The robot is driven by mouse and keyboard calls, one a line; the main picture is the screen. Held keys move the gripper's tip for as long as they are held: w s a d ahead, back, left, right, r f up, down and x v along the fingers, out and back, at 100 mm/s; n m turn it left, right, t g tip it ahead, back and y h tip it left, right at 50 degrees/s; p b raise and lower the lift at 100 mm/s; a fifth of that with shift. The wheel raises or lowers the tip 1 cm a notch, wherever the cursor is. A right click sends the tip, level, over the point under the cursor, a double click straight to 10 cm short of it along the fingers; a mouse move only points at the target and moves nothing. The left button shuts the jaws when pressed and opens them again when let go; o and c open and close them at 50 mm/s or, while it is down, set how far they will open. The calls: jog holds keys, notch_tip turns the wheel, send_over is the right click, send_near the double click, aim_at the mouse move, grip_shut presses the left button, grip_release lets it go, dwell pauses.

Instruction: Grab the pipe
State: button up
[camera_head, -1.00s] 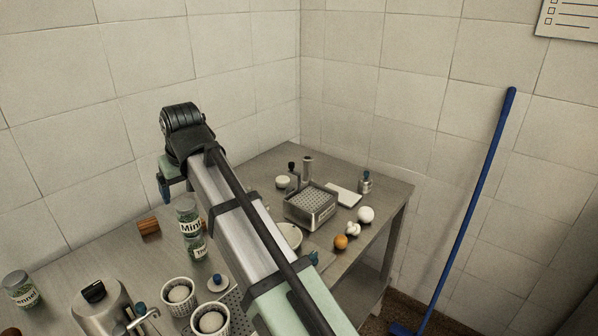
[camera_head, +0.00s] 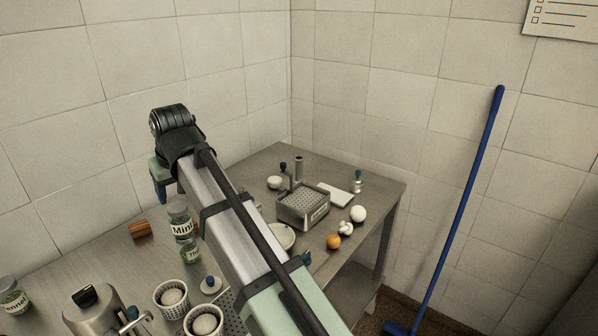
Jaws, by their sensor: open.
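A grey upright tube (camera_head: 298,169), which looks like the pipe, stands at the back of the table, behind the perforated metal basket (camera_head: 303,217). My gripper (camera_head: 160,193) hangs at the far end of my arm, over the left part of the table. It is well to the left of the tube and apart from it. Only a blue-tipped part of the gripper shows below the wrist; it is open, and nothing shows in it. My arm hides the middle of the table.
A dark bottle (camera_head: 284,175) and a white round item (camera_head: 274,182) stand near the tube. Jars (camera_head: 180,217), a brown block (camera_head: 140,229) and white perforated cups (camera_head: 171,297) stand at the left.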

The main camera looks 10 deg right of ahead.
jog(key=w+d+m, duration=0.2)
jog(key=w+d, duration=0.1)
jog(key=w, duration=0.5)
jog(key=m+g+h, duration=0.2)
jog(key=m+g, duration=0.2)
jog(key=m, duration=0.7)
send_over(299, 169)
jog(key=w, duration=0.2)
notch_tip(299, 169, down, 6)
jog(key=shift+s+f, duration=0.15)
jog(key=shift+f, duration=0.1)
jog(key=shift+d+f, duration=0.15)
jog(key=shift+d, duration=0.1)
jog(key=shift+f, duration=0.25)
notch_tip(299, 169, down, 13)
jog(key=shift+s+a+f, duration=0.1)
jog(key=shift+c, duration=0.4)
